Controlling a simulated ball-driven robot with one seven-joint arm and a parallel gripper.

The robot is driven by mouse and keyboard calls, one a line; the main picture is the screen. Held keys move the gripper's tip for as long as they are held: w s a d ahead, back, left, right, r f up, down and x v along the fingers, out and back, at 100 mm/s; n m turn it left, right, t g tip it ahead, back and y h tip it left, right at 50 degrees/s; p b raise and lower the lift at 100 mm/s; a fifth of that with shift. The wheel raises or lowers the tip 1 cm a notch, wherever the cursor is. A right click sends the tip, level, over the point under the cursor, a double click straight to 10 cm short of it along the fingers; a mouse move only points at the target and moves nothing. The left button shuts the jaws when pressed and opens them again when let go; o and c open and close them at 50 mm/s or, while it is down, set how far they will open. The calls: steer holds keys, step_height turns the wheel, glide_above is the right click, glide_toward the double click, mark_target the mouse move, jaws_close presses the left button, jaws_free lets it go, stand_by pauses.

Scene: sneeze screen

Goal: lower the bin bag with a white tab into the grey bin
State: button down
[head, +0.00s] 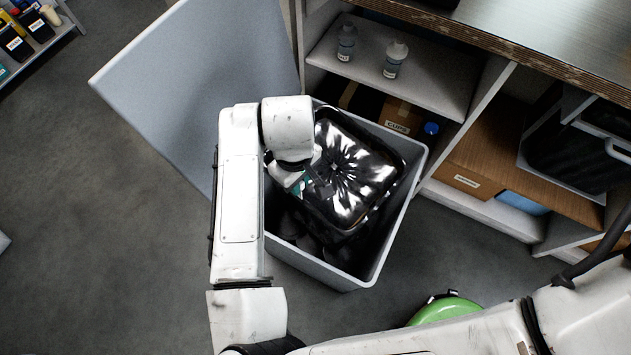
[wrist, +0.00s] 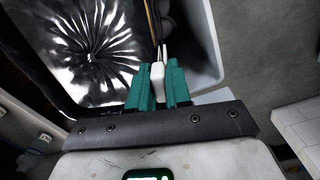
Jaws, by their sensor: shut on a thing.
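The black, shiny bin bag (head: 362,172), with gathered folds at its middle, is over the opening of the grey bin (head: 392,237). Its outline lies mostly within the rim, close to the right and far walls; I cannot tell how deep it sits. My gripper (head: 303,186) is at the bag's left side in the head view. In the wrist view my gripper (wrist: 160,78) has its teal fingers shut on the white tab (wrist: 157,71), beside the bag (wrist: 85,45). My arm hides the bin's left wall in part.
Dark shapes show in the bin below the bag. A grey panel (head: 205,70) stands at the bin's far left. A shelf unit (head: 430,85) with bottles and boxes is close to the right. A green round thing (head: 445,308) is on the floor near my arm. Floor at left is clear.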

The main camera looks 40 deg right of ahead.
mark_target(300, 196)
steer(key=shift+f+b, duration=0.9)
steer(key=shift+f, duration=0.85)
steer(key=shift+f+b, duration=1.4)
steer(key=shift+f, duration=1.1)
stand_by(0.9)
steer(key=c, duration=1)
jaws_free()
step_height(300, 196, up, 11)
steer(key=shift+f+p, duration=0.1)
steer(key=shift+p, duration=0.75)
